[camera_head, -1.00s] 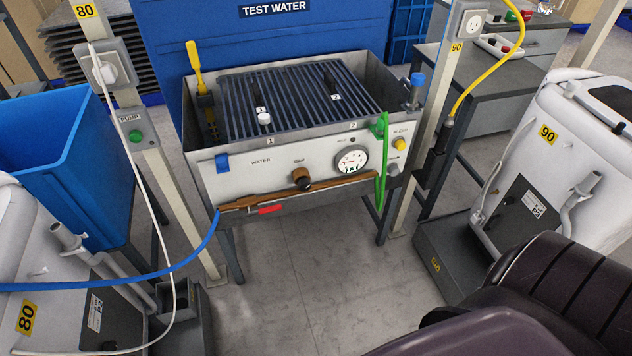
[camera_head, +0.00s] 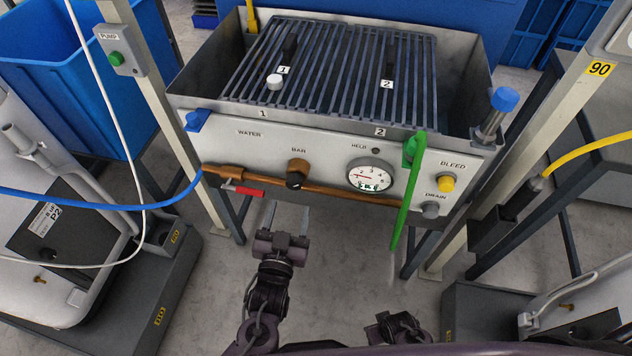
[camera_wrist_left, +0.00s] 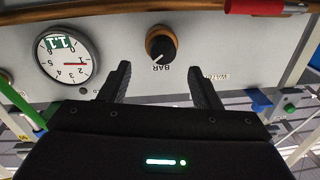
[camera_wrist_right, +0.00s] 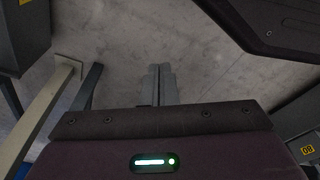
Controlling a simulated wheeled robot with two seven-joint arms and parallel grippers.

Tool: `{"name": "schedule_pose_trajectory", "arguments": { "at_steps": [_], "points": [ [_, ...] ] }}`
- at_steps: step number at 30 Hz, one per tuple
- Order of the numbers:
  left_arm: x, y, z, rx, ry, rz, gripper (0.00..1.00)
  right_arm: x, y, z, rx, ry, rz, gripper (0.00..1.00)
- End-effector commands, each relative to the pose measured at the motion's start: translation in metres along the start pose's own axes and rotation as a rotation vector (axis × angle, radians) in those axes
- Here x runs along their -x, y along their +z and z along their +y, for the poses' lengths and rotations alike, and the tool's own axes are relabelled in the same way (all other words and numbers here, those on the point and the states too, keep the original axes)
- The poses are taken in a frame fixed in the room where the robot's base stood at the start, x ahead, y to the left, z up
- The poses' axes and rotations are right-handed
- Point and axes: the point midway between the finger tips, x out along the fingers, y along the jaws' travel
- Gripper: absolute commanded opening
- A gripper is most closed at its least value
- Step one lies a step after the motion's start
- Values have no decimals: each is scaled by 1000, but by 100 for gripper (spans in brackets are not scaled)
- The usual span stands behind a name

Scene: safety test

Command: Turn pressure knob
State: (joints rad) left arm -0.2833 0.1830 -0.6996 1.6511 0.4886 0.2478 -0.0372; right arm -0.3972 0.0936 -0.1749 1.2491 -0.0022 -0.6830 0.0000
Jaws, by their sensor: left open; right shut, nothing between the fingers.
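The pressure knob (camera_head: 297,174), black with a brass-coloured collar and marked BAR, is on the white front panel of the test tank. A round gauge (camera_head: 369,175) with a red needle is to its right. My left gripper (camera_head: 287,217) is open and empty, below and in front of the panel. In the left wrist view, which is upside down, the knob (camera_wrist_left: 161,43) shows beyond the two spread fingers, not touched. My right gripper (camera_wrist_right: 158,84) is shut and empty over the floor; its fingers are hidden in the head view.
A brass pipe with a red lever (camera_head: 243,190) runs under the knob. A blue hose (camera_head: 110,204) comes in from the left. Posts flank the tank; floor below is clear.

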Motion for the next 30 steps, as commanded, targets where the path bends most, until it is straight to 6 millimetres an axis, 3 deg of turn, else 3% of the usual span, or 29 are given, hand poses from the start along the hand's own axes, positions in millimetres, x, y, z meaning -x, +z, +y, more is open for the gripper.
{"name": "schedule_pose_trajectory", "arguments": {
  "at_steps": [12,25,30],
  "points": [
    [-62,0,0,0,0,0,57,8,-8,-2,4,-5,-5,0],
    [-74,0,0,1,1,-3,57,10,-9,-4,6,-7,-7,0],
    [-74,0,0,1,1,-3,35,10,-9,-4,6,-7,-7,0]
  ]
}}
